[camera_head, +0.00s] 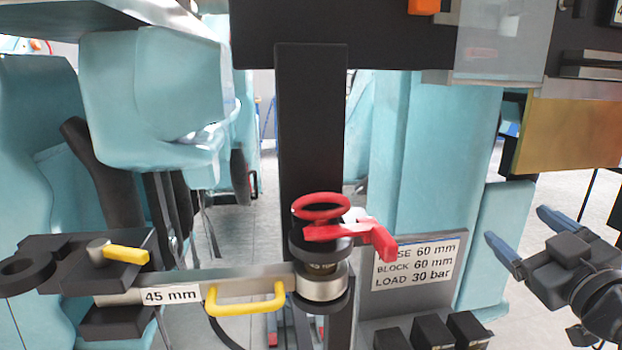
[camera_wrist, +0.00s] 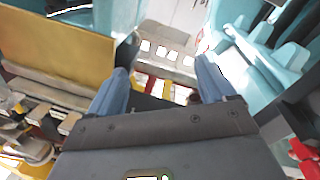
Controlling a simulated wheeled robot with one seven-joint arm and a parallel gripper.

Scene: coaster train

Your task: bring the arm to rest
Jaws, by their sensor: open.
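My gripper (camera_head: 524,233) is at the right of the head view. Its two blue fingers are spread apart with nothing between them. In the wrist view my gripper (camera_wrist: 166,82) also shows both blue fingers apart and empty. It is in free air, to the right of the sign plate and clear of the clamp parts. My arm's upper links are out of the head view.
A red handle (camera_head: 352,236) tops a round clamp on a metal bar, with a yellow handle (camera_head: 246,301) below. A sign plate (camera_head: 415,265) and black blocks (camera_head: 432,331) stand left of my gripper. A tan panel (camera_head: 570,133) hangs above it; teal seats (camera_head: 150,100) are left.

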